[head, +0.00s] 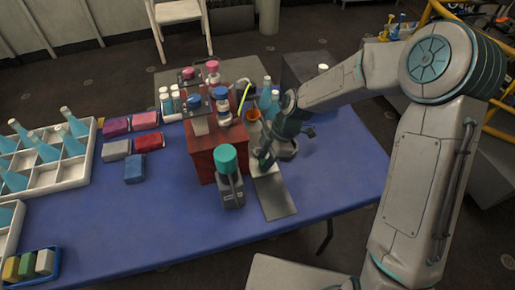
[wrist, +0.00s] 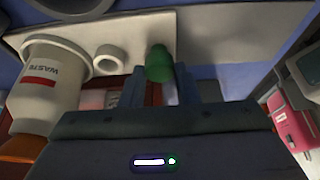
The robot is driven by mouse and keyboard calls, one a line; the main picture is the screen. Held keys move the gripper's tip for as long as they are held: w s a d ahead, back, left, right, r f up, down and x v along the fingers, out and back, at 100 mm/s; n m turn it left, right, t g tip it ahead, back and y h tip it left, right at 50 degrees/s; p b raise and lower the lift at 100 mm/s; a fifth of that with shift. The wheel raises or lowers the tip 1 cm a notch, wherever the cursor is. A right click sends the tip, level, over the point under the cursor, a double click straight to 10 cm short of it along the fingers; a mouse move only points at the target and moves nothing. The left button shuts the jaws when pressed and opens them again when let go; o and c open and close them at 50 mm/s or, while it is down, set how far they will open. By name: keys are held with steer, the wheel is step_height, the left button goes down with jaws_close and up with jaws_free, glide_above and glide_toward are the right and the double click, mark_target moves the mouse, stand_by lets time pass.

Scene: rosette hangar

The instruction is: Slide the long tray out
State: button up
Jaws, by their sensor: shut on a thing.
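The long tray (head: 260,170) is a pale narrow strip beside the right side of the red box on the blue table. In the wrist view the pale tray (wrist: 130,30) carries a white cup marked WASTE (wrist: 48,90), a small white ring (wrist: 110,57) and a rounded green knob (wrist: 159,64). My gripper (head: 266,156) is low over the tray. In the wrist view my gripper (wrist: 160,88) has its fingers shut around the green knob. The fingers hide the knob's lower part, and my arm hides the tray's far end.
A bare grey plate (head: 275,198) lies flat in front of the tray. The red box (head: 231,150), with bottles on top, and a teal-capped grey device (head: 229,185) stand close on the left. Blue bottles (head: 275,100) stand behind. The blue table's front right is clear.

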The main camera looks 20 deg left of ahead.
steer(key=shift+s+d+p, duration=0.5)
steer(key=shift+s+d, duration=0.7)
steer(key=shift+s, duration=0.8)
steer(key=shift+s+d+p, duration=0.55)
steer(key=shift+s+d, duration=0.7)
steer(key=shift+s, duration=0.7)
steer(key=shift+s+d+p, duration=0.5)
steer(key=shift+s+d, duration=0.7)
steer(key=shift+s, duration=0.8)
steer(key=o, duration=0.7)
steer(key=shift+o, duration=0.2)
steer(key=shift+r, duration=0.1)
step_height(320, 180, up, 7)
steer(key=p, duration=0.7)
